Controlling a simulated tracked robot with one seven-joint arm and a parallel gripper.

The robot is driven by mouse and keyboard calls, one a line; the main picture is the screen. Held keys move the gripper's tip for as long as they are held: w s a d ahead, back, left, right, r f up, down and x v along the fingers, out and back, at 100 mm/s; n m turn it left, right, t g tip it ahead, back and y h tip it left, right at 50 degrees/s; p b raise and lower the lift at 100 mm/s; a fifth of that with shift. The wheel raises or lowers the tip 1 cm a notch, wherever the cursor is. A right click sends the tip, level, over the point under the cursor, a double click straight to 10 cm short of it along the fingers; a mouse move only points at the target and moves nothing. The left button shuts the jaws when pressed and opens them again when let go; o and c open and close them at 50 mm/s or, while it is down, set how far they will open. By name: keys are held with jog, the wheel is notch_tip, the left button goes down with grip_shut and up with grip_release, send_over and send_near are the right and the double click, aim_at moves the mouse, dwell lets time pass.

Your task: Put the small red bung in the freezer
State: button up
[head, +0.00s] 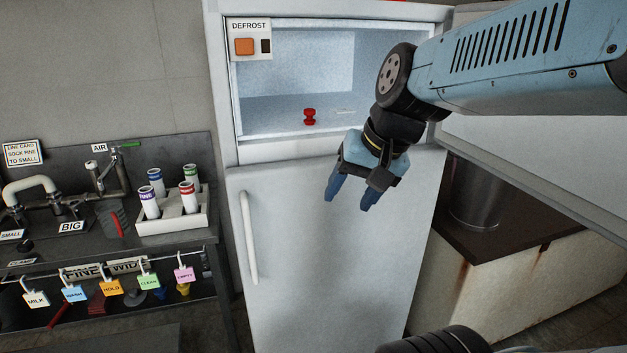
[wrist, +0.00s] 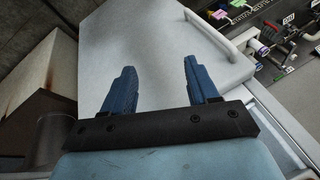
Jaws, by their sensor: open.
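The small red bung (head: 309,117) stands on the floor of the open upper freezer compartment (head: 270,114), near its front edge. My gripper (head: 350,203) is open and empty, with its blue fingers pointing down. It hangs in front of the lower white fridge door, below and to the right of the bung, and does not touch it. In the wrist view my open fingers (wrist: 158,80) show over the white door, with nothing between them. The bung does not show in the wrist view.
A DEFROST panel (head: 250,39) with an orange button sits at the compartment's upper left. A white rack (head: 172,221) of labelled tubes stands on the bench at left. Coloured tags (head: 112,286) hang below. A rusty-edged cabinet (head: 500,265) stands at right.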

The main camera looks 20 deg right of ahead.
jog(key=s+d+n+h, duration=0.1)
jog(key=d+r+n+t+h, duration=0.1)
jog(key=n, duration=0.1)
jog(key=shift+s+d+r+n, duration=0.15)
jog(key=shift+s+d+n, duration=0.15)
jog(key=shift+s, duration=0.1)
dwell(1.6)
